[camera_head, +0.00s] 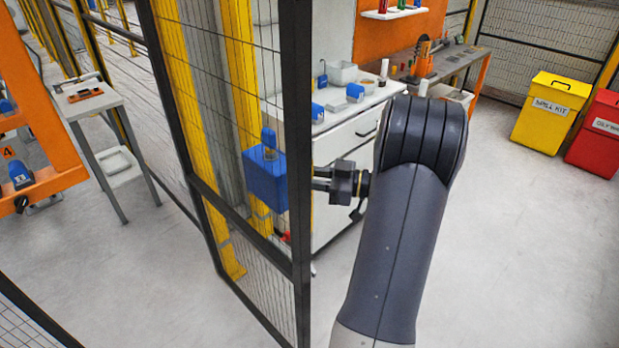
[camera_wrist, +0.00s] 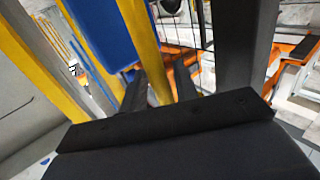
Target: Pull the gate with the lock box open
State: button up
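The gate (camera_head: 297,215) is a tall black-framed mesh panel standing upright in the middle of the head view. The blue lock box (camera_head: 266,178) shows through its mesh, close to the thick black edge post. In the wrist view the lock box (camera_wrist: 100,32) is at the upper left and a dark post (camera_wrist: 243,45) is at the right. My gripper (camera_head: 316,180) is at the right of the edge post, level with the lock box. Its fingers (camera_wrist: 160,88) are apart, with no object clearly held between them. The post hides the fingertips in the head view; contact cannot be told.
A white cabinet (camera_head: 345,140) with small blue items stands behind the gate. A small side table (camera_head: 88,104) and an orange frame (camera_head: 45,100) are at the left. Yellow (camera_head: 550,112) and red (camera_head: 597,135) bins stand at the far right. The right floor is clear.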

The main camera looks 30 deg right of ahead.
jog(key=shift+o, duration=0.3)
jog(key=shift+s+f, duration=0.1)
jog(key=b+v, duration=0.2)
jog(key=v, duration=0.9)
jog(key=p+x, duration=0.2)
jog(key=x, duration=0.9)
jog(key=shift+a, duration=0.3)
jog(key=shift+s, duration=0.1)
